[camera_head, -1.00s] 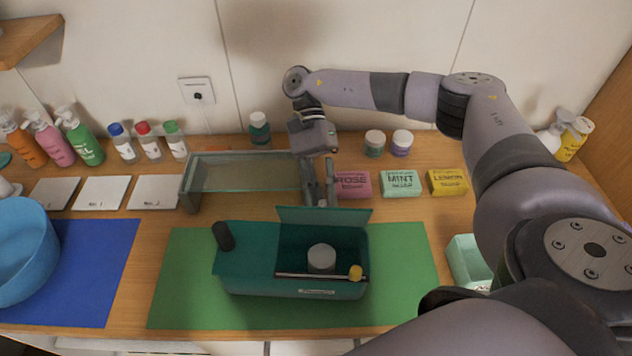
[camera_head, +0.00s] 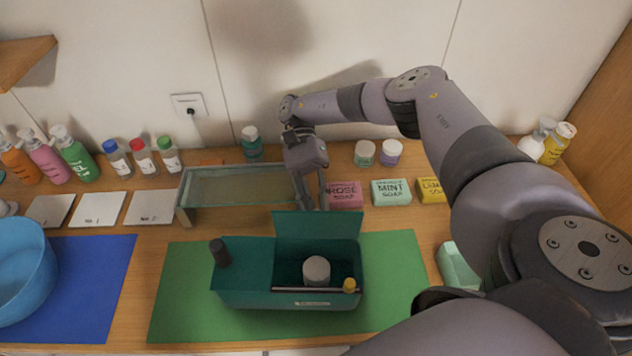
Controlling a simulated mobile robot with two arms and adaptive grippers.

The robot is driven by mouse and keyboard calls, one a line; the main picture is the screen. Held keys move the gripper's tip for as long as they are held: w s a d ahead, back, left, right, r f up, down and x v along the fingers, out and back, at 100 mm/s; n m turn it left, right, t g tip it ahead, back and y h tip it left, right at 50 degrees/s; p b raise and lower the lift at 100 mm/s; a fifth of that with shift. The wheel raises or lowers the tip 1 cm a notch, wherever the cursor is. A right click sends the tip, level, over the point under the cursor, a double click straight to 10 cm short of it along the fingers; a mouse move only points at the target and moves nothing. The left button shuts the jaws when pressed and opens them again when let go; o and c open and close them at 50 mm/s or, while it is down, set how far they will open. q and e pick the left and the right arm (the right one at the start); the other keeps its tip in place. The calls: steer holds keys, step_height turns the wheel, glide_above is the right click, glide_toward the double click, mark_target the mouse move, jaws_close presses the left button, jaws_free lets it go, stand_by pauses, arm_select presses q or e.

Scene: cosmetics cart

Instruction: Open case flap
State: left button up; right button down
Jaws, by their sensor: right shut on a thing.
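The teal case (camera_head: 285,300) stands on the green mat (camera_head: 400,300). Its right half is open at the top, and its flap (camera_head: 318,228) stands raised along the far edge, about upright. A pale round jar (camera_head: 316,268) and a yellow-capped item (camera_head: 349,285) show in the open part, beside a thin rod along the front rim. My left gripper is out of view.
A glass-topped stand (camera_head: 235,188) is close left of my right gripper. Pink (camera_head: 345,195), mint (camera_head: 391,193) and yellow soap boxes are to its right. A blue bowl (camera_head: 25,265) is left.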

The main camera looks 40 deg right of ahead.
steer(key=c, duration=1.4)
jaws_free()
steer(key=shift+c, duration=0.2)
step_height(320, 180, up, 10)
